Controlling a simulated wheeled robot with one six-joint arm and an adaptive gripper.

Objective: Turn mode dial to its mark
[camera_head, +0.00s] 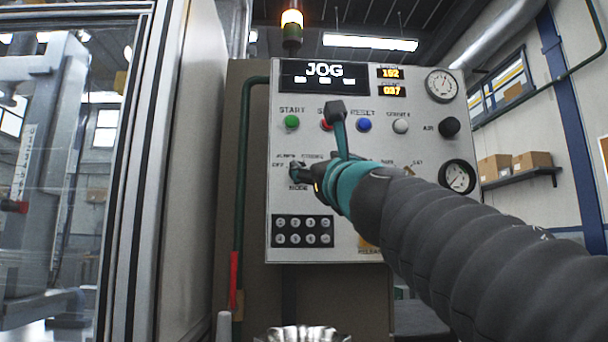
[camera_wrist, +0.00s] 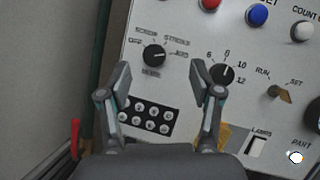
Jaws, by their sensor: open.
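The mode dial (camera_wrist: 153,55) is a round black knob on the light grey control panel. Its white pointer line faces right, toward the JOG label. The panel display (camera_head: 325,70) reads JOG. In the head view the mode dial (camera_head: 295,171) is partly hidden by my gripper (camera_head: 310,175). In the wrist view my gripper (camera_wrist: 160,66) is open, with one finger on each side of the dial in the picture. Nothing is between the fingers that I can see held. Whether the fingertips touch the panel cannot be told.
A second numbered dial (camera_wrist: 222,74) is close by my right finger. A RUN/SET switch (camera_wrist: 277,93) is farther right. A black keypad (camera_head: 303,231) is below the dial. Green, red and blue buttons (camera_head: 364,125) are above. A red-handled lever (camera_head: 234,270) is at the panel's lower left.

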